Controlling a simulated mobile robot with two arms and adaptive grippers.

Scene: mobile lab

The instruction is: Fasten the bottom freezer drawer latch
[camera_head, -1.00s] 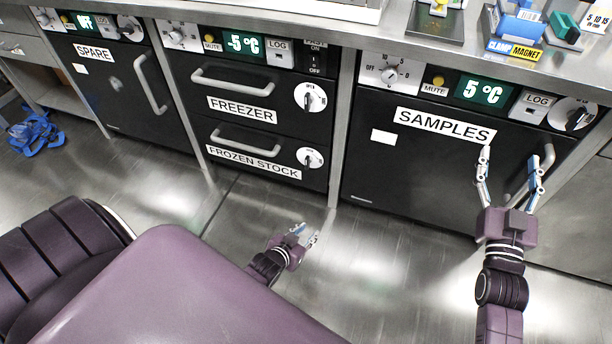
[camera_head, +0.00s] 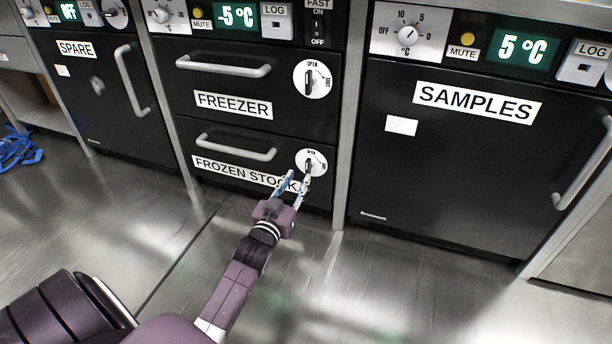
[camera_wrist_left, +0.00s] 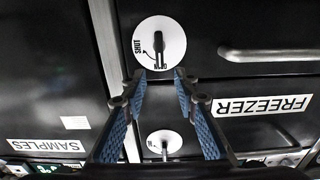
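The bottom freezer drawer (camera_head: 222,160), labelled FROZEN STOCK, looks closed. Its latch (camera_head: 311,161) is a white disc with a black knob at the drawer's right. In the left wrist view, upside down, the latch (camera_wrist_left: 159,43) shows large; its knob lies in line with the partly covered OPEN mark, and SHUT is to its left. My left gripper (camera_head: 298,174) is open just in front of the latch. Its two blue-padded fingers (camera_wrist_left: 159,76) are on either side of the knob's line; I cannot tell whether they touch it. My right gripper is out of view.
The upper FREEZER drawer (camera_head: 232,88) has its own latch (camera_head: 312,79) above. The SAMPLES door (camera_head: 460,165) is to the right and the SPARE door (camera_head: 95,100) to the left. The metal floor (camera_head: 400,285) in front is clear.

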